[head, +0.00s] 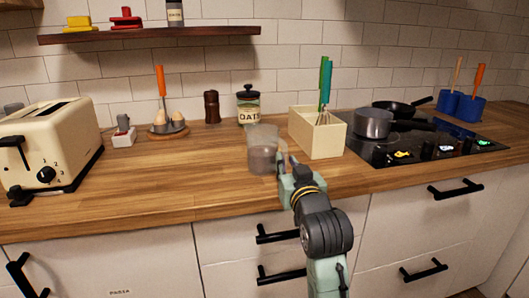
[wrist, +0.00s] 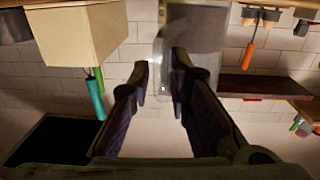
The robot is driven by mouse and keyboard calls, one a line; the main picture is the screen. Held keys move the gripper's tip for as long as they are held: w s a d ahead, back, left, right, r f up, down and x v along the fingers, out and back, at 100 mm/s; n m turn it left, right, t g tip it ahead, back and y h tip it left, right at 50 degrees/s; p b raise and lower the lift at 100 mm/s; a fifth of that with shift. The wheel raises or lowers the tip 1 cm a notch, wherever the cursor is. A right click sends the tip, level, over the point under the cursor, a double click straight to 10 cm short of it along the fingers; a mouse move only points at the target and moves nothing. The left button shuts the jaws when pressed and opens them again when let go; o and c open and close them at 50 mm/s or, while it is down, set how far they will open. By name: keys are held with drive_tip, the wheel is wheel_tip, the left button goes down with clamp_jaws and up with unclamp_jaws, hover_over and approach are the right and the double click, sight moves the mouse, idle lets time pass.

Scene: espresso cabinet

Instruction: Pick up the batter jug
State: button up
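The batter jug looks like a clear, see-through container (head: 262,150) standing on the wooden counter, left of the cream utensil box. My gripper (head: 284,160) is at its right front side, very close to it. In the wrist view, which is turned upside down, the jug (wrist: 205,45) fills the top middle. My two fingers (wrist: 160,84) are apart there with a gap between them. The right finger overlaps the jug in the picture, and a clear edge of it shows in the gap. I cannot tell whether they touch.
The cream utensil box (head: 318,132) stands close on the right, with the hob (head: 420,150) and a grey pot (head: 372,123) beyond it. An oats jar (head: 248,105) and a brown mill (head: 211,107) are behind. A toaster (head: 50,145) is far left. The counter's left middle is clear.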

sight(268, 153)
drive_tip(key=shift+x, duration=1.5)
drive_tip(key=shift+c, duration=0.3)
clamp_jaws()
